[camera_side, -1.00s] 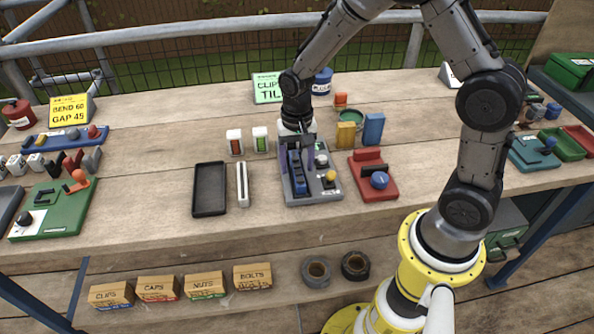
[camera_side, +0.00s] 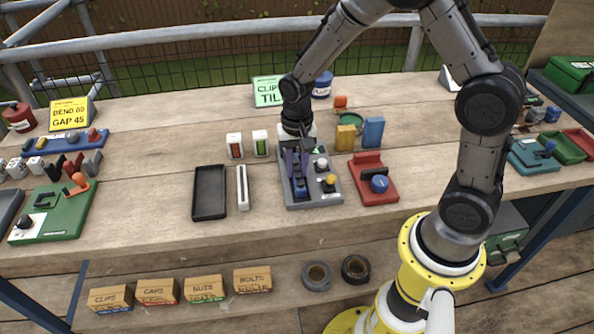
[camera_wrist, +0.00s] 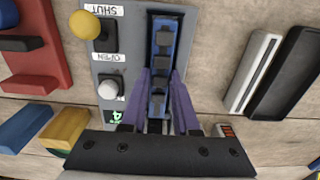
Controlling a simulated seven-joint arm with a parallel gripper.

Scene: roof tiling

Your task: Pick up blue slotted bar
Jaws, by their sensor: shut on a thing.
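The blue slotted bar (camera_side: 301,190) lies lengthwise in a dark channel of a grey panel (camera_side: 322,198) on the bench. It also shows in the wrist view (camera_wrist: 163,50), as a blue strip with several dark gaps or blocks along it. My gripper (camera_side: 298,163) points down over the panel. In the wrist view its two purple fingers (camera_wrist: 160,82) are shut on the bar, one on each long side. The bar still sits in its channel; I see no clear lift. The bar's near end in the wrist view is partly hidden between the fingers.
The panel carries a yellow knob (camera_wrist: 84,25) and a white knob (camera_wrist: 108,91) beside the channel, with SHUT and OPEN labels. A red block with a blue knob (camera_side: 379,183) stands to the right. A black tray (camera_side: 209,192) and a white slotted piece (camera_side: 243,188) lie left.

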